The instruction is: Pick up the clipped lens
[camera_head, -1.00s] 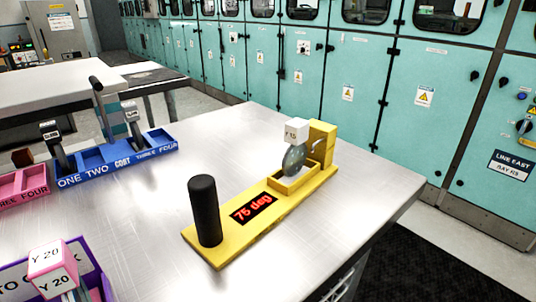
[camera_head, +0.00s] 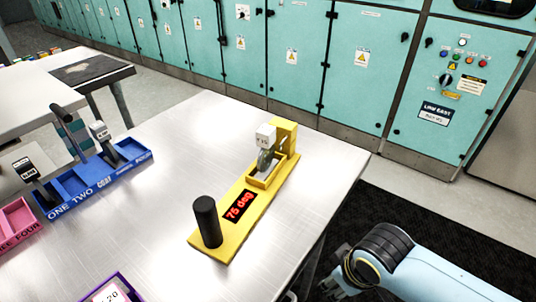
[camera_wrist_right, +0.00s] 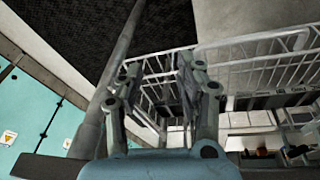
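The clipped lens (camera_head: 265,158) is a grey disc under a white block-shaped clip (camera_head: 265,136) with a small printed label. It stands upright in the tray of a yellow fixture (camera_head: 233,242) on the metal table. The fixture has a black post and a red "75 deg" display. My right gripper (camera_head: 335,286) is at the bottom right, off the table's right edge, lower and nearer than the fixture. In the right wrist view, its two fingers (camera_wrist_right: 157,85) are apart with nothing between them. My left gripper is not in view.
A blue rack (camera_head: 135,155) with numbered compartments and dark-handled, labelled pieces stands at the left. A pink tray (camera_head: 18,222) is beside it, and a purple box (camera_head: 98,290) is cut off below. The metal table (camera_head: 300,150) is clear around the fixture. Teal cabinets (camera_head: 300,60) line the back.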

